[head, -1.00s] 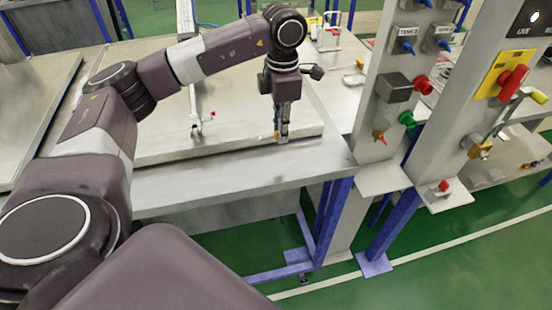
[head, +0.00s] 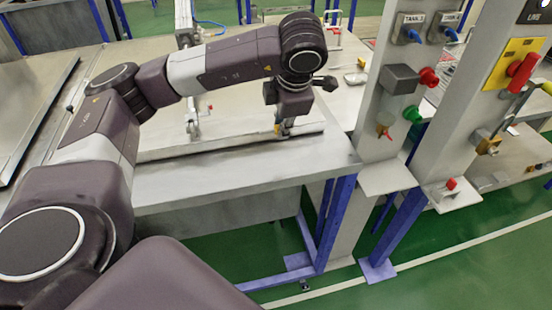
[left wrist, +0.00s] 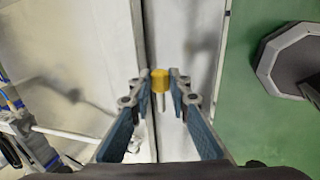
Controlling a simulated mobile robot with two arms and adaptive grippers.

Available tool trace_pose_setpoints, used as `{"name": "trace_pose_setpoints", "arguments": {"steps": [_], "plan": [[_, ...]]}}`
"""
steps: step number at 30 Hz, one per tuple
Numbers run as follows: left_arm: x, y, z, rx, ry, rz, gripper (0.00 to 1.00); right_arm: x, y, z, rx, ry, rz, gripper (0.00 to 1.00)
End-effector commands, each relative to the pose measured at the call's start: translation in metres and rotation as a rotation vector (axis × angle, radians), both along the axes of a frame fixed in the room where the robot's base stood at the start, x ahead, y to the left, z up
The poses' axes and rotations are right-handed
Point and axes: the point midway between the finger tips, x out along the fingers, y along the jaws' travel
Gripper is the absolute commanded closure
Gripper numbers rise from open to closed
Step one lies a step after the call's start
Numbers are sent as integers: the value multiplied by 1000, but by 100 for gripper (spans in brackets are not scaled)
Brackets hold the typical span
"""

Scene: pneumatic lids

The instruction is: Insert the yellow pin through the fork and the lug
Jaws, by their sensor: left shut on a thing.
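The yellow pin (left wrist: 160,80) is between the fingertips of my left gripper (left wrist: 162,82) in the left wrist view. The gripper is shut on its yellow head, and a thin grey shank shows below the head. In the head view my left gripper (head: 283,130) is low over the front strip of the bench, and only a speck of yellow shows there. A rod with a small metal joint (head: 193,128) stands to the gripper's left, apart from it. The joint is probably the fork and lug, but they are too small to tell apart. My right gripper is not in view.
The bench (head: 230,175) has a clear metal front strip. To the right stand grey posts with a grey box (head: 398,80), a red knob (head: 428,77) and a yellow plate with a red switch (head: 520,68). Green floor (head: 440,260) lies in front.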

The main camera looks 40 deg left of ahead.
Motion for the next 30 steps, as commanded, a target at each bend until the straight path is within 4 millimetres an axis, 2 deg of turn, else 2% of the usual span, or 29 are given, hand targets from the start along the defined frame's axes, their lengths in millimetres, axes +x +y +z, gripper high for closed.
{"name": "trace_pose_setpoints", "arguments": {"steps": [14,18,30], "plan": [[-2,-4,-3,141,-125,-3,100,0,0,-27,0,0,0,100],[-3,-5,1,205,-175,-1,100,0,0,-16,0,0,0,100],[-4,-5,-1,232,-201,0,100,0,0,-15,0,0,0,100]]}}
